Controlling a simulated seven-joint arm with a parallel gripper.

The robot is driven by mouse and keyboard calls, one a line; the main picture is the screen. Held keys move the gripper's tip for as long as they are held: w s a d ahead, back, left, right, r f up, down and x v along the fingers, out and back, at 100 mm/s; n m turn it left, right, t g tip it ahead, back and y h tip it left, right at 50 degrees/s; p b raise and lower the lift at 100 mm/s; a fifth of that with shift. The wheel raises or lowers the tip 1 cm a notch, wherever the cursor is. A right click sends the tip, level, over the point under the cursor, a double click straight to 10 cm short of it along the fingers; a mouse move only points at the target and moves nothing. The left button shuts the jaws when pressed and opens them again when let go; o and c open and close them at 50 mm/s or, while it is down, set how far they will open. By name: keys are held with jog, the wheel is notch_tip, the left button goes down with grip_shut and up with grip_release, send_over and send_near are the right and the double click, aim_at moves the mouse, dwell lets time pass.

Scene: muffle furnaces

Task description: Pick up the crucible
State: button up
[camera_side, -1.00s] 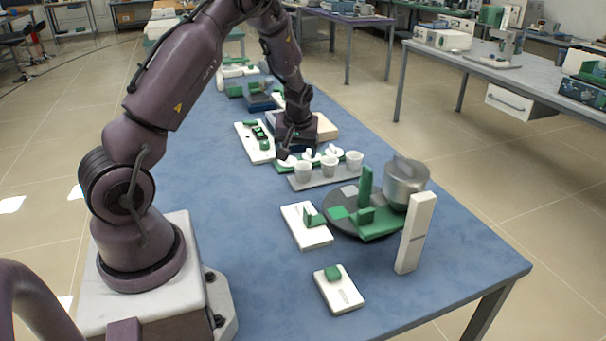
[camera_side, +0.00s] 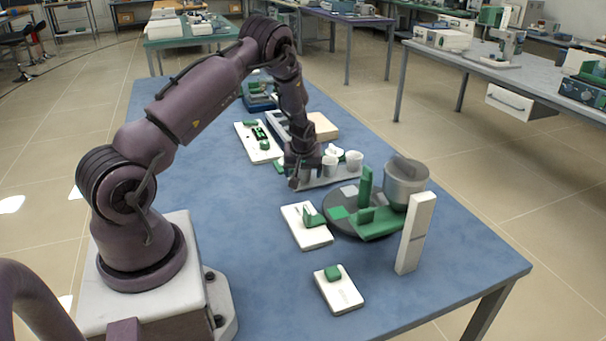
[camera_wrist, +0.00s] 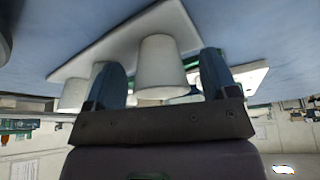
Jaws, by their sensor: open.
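Three white crucibles stood in a row on a light grey tray (camera_side: 316,181). Two show now in the side view, a middle one (camera_side: 330,166) and a right one (camera_side: 354,160); the left one is hidden behind my gripper (camera_side: 300,178). In the wrist view, a white crucible (camera_wrist: 162,68) appears between my two open fingers (camera_wrist: 160,60), with a small gap on each side. I cannot tell how deep it is between them. The tray also shows in the wrist view (camera_wrist: 125,38).
A dark round plate (camera_side: 340,222) with green parts and a grey metal pot (camera_side: 406,185) stand right of the tray. A white upright block (camera_side: 415,235) stands in front. White slabs (camera_side: 306,232) and (camera_side: 338,294) lie nearer. The blue table's left front is clear.

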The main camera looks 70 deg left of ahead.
jog(key=shift+a+f, duration=0.2)
jog(key=shift+f, duration=0.3)
jog(key=c, duration=1)
jog(key=shift+r, duration=0.1)
